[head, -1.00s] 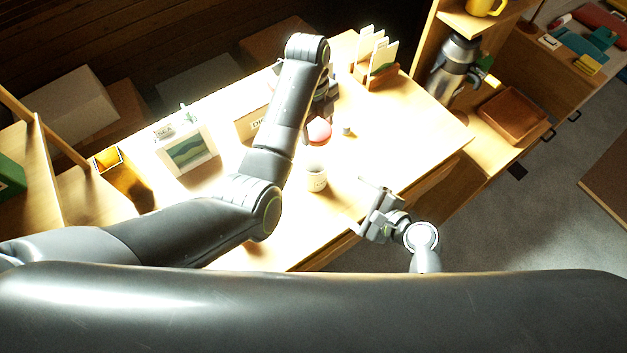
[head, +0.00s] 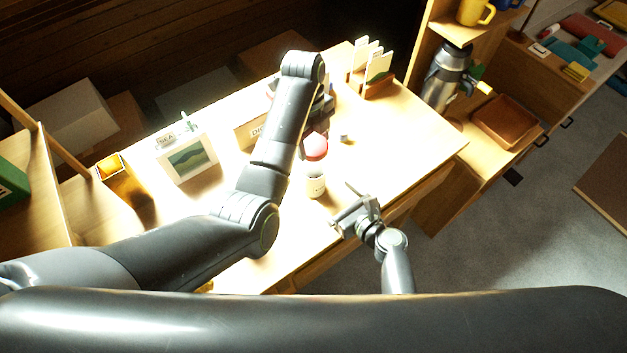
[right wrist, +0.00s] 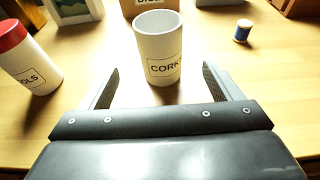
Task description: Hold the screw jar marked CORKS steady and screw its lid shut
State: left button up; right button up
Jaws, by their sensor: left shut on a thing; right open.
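The CORKS jar (head: 316,186) is a white, open-topped cup standing upright on the table; its label shows in the right wrist view (right wrist: 158,50). My left gripper (head: 318,128) is shut on a round pinkish-red lid (head: 316,148), held behind and above the jar. The gripper's fingers are partly hidden by its own arm. My right gripper (head: 342,204) is open, just in front and to the right of the jar. In the right wrist view the jar stands ahead, in line with the gap between the fingers, not gripped.
A white jar with a red lid (right wrist: 27,62), its label ending in OLS, stands left of the CORKS jar. A small blue spool (right wrist: 242,31) stands behind right. A framed picture (head: 190,160) and a card rack (head: 378,85) are farther back. The table's right part is clear.

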aim_at(313, 179)
jog(key=x, duration=1)
jog(key=shift+w+a+f, duration=0.1)
jog(key=shift+w+a, duration=0.05)
jog(key=shift+w, duration=0.05)
jog(key=shift+c, duration=0.4)
jog(key=c, duration=1.4)
pick_arm(q)
jog(key=shift+f, duration=2.5)
jog(key=shift+f, duration=0.9)
jog(key=shift+f, duration=0.5)
